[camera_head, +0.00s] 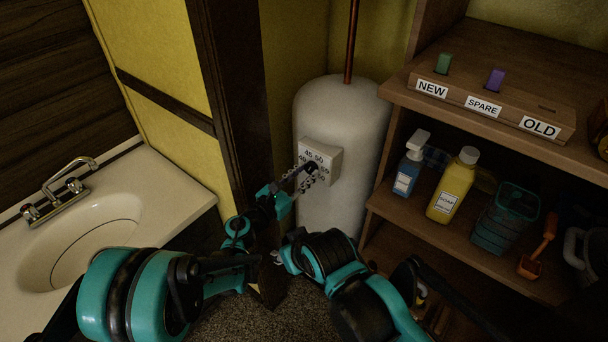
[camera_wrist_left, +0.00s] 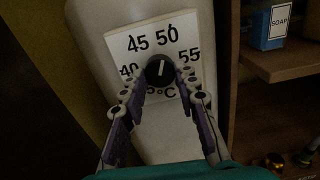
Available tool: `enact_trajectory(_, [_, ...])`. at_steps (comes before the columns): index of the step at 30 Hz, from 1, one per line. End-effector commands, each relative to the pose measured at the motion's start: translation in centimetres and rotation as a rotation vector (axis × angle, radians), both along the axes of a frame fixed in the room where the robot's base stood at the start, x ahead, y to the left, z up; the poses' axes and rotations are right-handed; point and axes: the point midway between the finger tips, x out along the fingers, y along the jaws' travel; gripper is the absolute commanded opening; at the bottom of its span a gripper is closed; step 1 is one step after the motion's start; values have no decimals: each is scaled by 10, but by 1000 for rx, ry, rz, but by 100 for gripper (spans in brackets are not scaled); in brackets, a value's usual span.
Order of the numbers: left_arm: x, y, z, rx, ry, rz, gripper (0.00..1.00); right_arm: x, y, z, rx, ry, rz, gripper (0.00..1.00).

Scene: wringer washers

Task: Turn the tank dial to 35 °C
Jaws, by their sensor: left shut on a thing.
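The white tank (camera_head: 350,115) stands in the corner, with a pale square dial plate (camera_head: 329,161) on its front. In the left wrist view the plate (camera_wrist_left: 114,43) shows 40, 45, 50 and 55; its lower marks are partly hidden by the fingers. The round black dial (camera_wrist_left: 160,70) has a white pointer line that points up and slightly right, between 45 and 50. My left gripper (camera_head: 306,172) is shut on the dial, one finger on each side, as the left wrist view (camera_wrist_left: 162,82) also shows.
A wooden shelf (camera_head: 400,88) stands close on the right, with NEW, SPARE and OLD labels, a blue soap bottle (camera_head: 405,180) and a yellow bottle (camera_head: 447,198). A dark post (camera_head: 220,90) and a sink (camera_head: 95,228) are on the left. A thin pipe (camera_head: 351,45) rises from the tank.

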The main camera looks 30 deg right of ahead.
Motion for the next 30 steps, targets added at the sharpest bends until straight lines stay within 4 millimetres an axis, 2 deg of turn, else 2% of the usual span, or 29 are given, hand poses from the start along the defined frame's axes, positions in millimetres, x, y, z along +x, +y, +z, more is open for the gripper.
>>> enact_trajectory(8, [0, 0, -1, -68, 165, 0, 1, 0, 0, -5, 0, 0, 0, 40])
enact_trajectory(30, [-1, 0, -1, -336, 811, 0, 1, 0, 0, -16, 0, 0, 0, 40])
